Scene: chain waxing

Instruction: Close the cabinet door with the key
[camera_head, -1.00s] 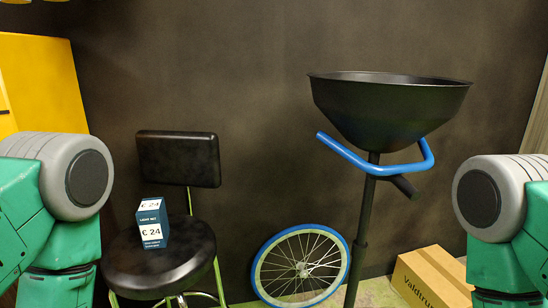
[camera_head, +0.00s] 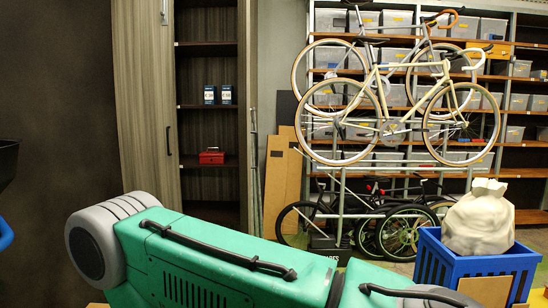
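A tall grey wood-grain cabinet stands left of centre. Its door panel (camera_head: 143,95) has a dark vertical handle (camera_head: 168,140). To the right of this panel the dark shelved interior (camera_head: 208,130) is open to view. A small pale fitting (camera_head: 164,12) shows high on the panel; I cannot tell what it is. I cannot make out a key. The cabinet's lower part is hidden behind one of my green arm links. Neither of my grippers is in view.
Two small blue boxes (camera_head: 218,95) and a red box (camera_head: 211,156) sit on the shelves. A bike rack (camera_head: 341,200) with several bicycles stands right of centre. A blue crate (camera_head: 433,262) with a white sack (camera_head: 479,218) is at the lower right. A dark wall (camera_head: 60,90) is at left.

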